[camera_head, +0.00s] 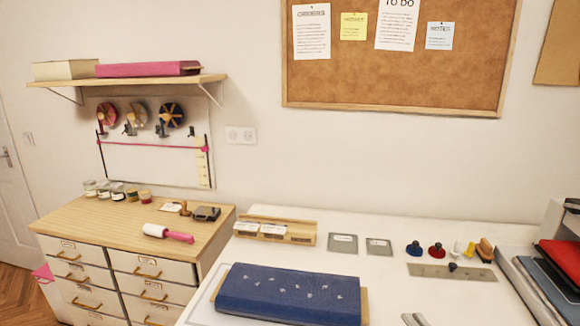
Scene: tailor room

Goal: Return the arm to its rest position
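Two small grey metal pieces (414,319) lie side by side at the bottom edge, right of centre, over the white table. They look like the fingertips of my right gripper, but the frame cuts them off, and I cannot tell whether they are open or shut. Nothing is visible between them. My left gripper and both arms are out of view.
A blue patterned fabric bundle (290,293) lies on the white table (400,285) at front centre. Behind it are a wooden card holder (275,231), grey plates and several small knobbed tools. A wooden-topped drawer cabinet (85,222) stands at left.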

